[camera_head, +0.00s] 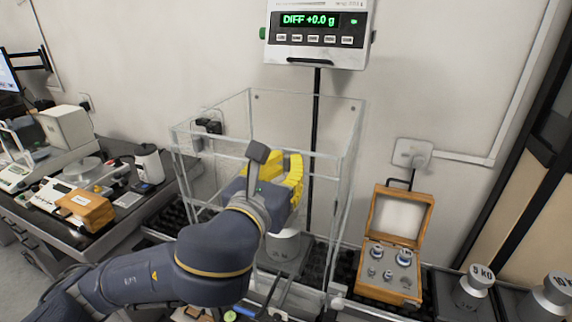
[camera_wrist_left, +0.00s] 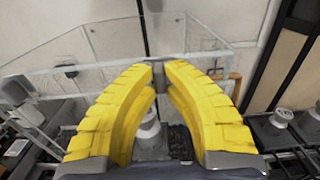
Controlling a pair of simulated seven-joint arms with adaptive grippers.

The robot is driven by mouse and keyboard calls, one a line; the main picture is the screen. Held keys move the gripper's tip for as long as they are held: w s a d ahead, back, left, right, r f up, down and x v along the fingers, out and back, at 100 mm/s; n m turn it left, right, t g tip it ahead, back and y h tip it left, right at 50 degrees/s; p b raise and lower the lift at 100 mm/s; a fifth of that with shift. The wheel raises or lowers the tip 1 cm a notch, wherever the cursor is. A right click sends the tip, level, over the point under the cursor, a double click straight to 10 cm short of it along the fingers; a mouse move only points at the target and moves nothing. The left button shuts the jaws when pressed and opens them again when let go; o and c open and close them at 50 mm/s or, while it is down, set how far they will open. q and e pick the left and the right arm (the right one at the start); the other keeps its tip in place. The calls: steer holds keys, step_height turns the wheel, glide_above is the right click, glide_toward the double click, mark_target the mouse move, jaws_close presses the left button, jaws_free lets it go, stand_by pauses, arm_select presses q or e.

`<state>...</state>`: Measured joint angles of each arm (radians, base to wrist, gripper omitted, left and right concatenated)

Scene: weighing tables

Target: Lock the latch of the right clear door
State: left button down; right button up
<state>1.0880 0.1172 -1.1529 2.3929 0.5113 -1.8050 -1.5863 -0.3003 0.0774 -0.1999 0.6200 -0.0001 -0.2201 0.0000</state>
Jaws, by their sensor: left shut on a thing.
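A clear box-shaped enclosure (camera_head: 340,185) with transparent walls and doors stands on the table against the wall. My left gripper (camera_head: 294,170) is at the enclosure's front upper edge, with its arm crossing in front. In the left wrist view, my yellow fingers (camera_wrist_left: 159,70) curve inward and close at the tips on a small dark grey latch piece (camera_wrist_left: 156,73) at the clear door's top rail (camera_wrist_left: 205,57). The latch is mostly hidden by the fingers, so I cannot tell whether it is locked. My right gripper does not show.
A grey weight (camera_head: 285,245) stands inside the enclosure. A display (camera_head: 318,38) above reads DIFF +0.0 g. An open wooden box of weights (camera_head: 385,292) is at the right, with a large 5 KG weight (camera_head: 472,288) beyond it. A cluttered side table is at the left.

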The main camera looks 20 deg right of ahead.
mark_target(286, 156)
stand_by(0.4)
arm_select(q)
steer(key=c, duration=1.5)
jaws_free()
steer(key=shift+o, duration=0.2)
steer(key=shift+r, duration=5.05)
steer(key=shift+w, duration=0.1)
